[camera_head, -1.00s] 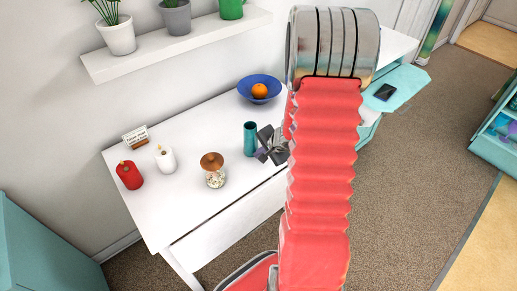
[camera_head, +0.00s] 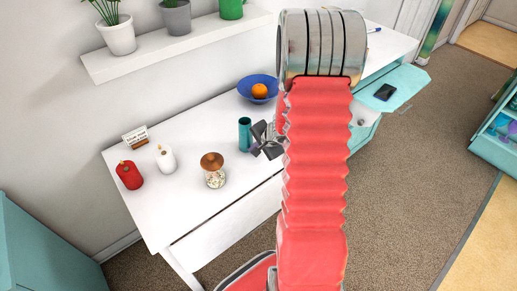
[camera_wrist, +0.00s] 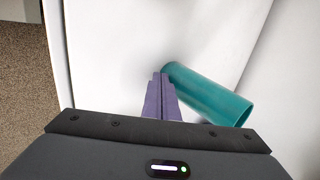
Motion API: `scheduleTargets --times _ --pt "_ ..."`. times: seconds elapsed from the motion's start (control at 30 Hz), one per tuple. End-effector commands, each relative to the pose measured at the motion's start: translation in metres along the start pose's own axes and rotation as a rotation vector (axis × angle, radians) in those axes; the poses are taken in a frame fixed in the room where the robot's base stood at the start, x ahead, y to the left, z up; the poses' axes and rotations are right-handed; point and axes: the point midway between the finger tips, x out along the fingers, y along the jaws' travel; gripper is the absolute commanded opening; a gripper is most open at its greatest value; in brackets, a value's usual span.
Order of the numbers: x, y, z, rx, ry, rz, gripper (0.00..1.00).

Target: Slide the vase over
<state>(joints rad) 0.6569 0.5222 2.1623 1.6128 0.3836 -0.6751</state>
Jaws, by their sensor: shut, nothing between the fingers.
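The vase is a plain teal cylinder (camera_head: 245,134) standing upright on the white counter (camera_head: 190,205). My gripper (camera_head: 259,141) is right beside it on its right side, low over the counter. In the wrist view the purple fingers (camera_wrist: 160,82) are shut together and empty, and the vase (camera_wrist: 212,96) lies against or very close to their right side. I cannot tell for sure whether they touch. Part of my gripper is hidden behind my red arm in the head view.
Left of the vase stand a cork-topped jar (camera_head: 213,178), a white candle (camera_head: 166,160), a red candle (camera_head: 129,176) and a small sign (camera_head: 136,137). A blue bowl (camera_head: 251,94) with an orange (camera_head: 259,91) is behind. The counter between vase and jar is clear.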

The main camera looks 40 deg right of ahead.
Motion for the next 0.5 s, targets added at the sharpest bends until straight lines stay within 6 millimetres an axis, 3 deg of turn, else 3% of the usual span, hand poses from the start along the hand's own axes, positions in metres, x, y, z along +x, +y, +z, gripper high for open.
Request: scheduleTargets --times 0.5 --pt "0.011 -0.015 0.000 0.000 0.000 0.000 0.00"
